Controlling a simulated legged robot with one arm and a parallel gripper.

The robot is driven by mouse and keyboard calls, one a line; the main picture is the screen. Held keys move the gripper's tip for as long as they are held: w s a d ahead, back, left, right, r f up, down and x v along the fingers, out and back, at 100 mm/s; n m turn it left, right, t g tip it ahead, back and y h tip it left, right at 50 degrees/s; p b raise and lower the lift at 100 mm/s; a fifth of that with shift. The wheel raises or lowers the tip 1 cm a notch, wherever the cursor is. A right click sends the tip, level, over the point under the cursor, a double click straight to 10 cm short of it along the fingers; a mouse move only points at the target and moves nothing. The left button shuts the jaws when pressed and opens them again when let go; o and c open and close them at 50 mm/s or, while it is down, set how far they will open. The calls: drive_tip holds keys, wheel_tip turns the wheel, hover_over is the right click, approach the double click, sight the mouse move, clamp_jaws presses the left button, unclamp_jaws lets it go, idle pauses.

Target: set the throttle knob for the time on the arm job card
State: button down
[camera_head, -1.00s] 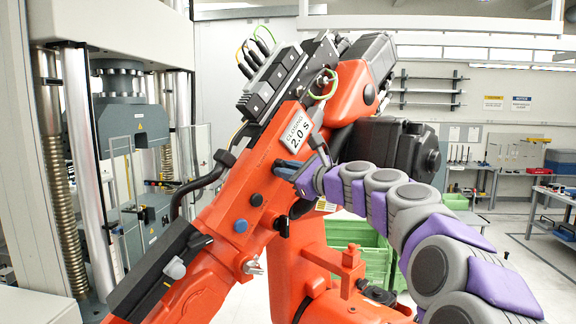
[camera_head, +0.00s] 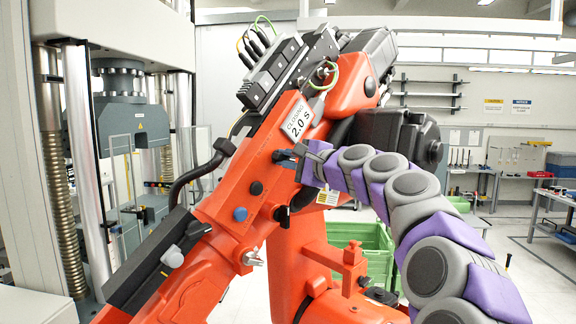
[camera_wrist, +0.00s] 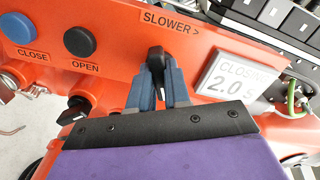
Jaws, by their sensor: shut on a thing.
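A small black throttle knob (camera_wrist: 156,60) is on the orange arm (camera_wrist: 115,75), below a label reading "SLOWER >". My gripper (camera_wrist: 158,76) is shut on the knob, with one blue-grey finger on each side. In the wrist view the card (camera_wrist: 235,78) is right of the fingers.
A blue CLOSE button (camera_wrist: 19,27) and a black OPEN button (camera_wrist: 79,42) are left of my fingers. Another black knob (camera_wrist: 74,111) is lower left. A grey testing machine (camera_head: 130,125) stands left; green crates (camera_head: 365,245) stand behind the orange arm.

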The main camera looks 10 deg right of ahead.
drive_tip(key=shift+f+n, duration=0.25)
drive_tip(key=shift+n, duration=0.05)
drive_tip(key=c, duration=1.1)
unclamp_jaws()
drive_tip(key=shift+r, duration=0.1)
drive_tip(key=shift+s, duration=0.1)
drive_tip(key=shift+s+d+r, duration=0.15)
drive_tip(key=shift+s+d, duration=0.2)
drive_tip(key=shift+s, duration=0.2)
drive_tip(key=v, duration=0.5)
drive_tip(key=b+v, duration=0.1)
drive_tip(key=v, duration=0.4)
drive_tip(key=b+v, duration=0.1)
drive_tip(key=v, duration=0.5)
drive_tip(key=shift+w+d+f, duration=0.1)
drive_tip(key=shift+f, duration=0.15)
